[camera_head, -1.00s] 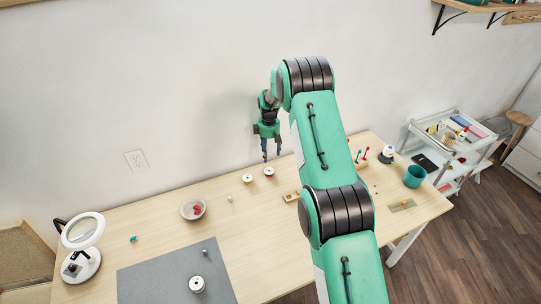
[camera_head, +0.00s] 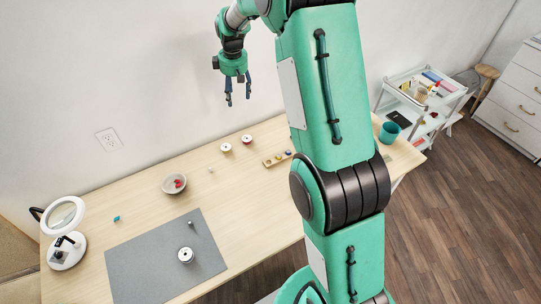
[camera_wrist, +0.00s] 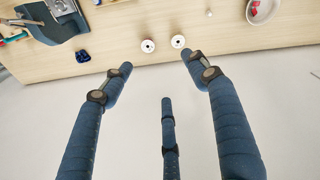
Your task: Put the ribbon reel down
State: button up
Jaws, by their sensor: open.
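Three white reels are on the table. One reel (camera_head: 186,255) rests on the grey mat (camera_head: 140,270). Two more, a pale one (camera_head: 226,148) and one with a reddish centre (camera_head: 247,139), stand side by side near the back edge. These two also show in the wrist view as a reel (camera_wrist: 148,46) and another reel (camera_wrist: 178,41). I cannot tell which is the ribbon reel. My gripper (camera_head: 238,100) is open and empty, fingers pointing down, high in front of the wall. In the wrist view its fingers (camera_wrist: 155,85) are spread with nothing between them.
A bowl with red items (camera_head: 174,184), a wooden block with small coloured pieces (camera_head: 278,158) and a magnifier lamp (camera_head: 66,235) stand on the table. A white cart (camera_head: 420,105) stands beyond. My arm hides part of the table.

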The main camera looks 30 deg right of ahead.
jog(key=s+a+r+m+t, duration=0.15)
jog(key=s+a+r, duration=0.25)
jog(key=s+r, duration=0.7)
jog(key=s+a+r+m+t, duration=0.15)
jog(key=s+a+r, duration=0.35)
jog(key=s+r, duration=0.6)
jog(key=s+a+f+m, duration=0.1)
jog(key=s+a+m, duration=0.1)
jog(key=s, duration=1.1)
jog(key=s+a+f+m+t, duration=0.1)
jog(key=s, duration=1.2)
jog(key=shift+s+a+f+m, duration=0.25)
jog(key=shift+a+m, duration=0.1)
jog(key=shift+m, duration=0.05)
notch_tip(320, 180, down, 4)
jog(key=b, duration=0.4)
jog(key=shift+o, duration=0.5)
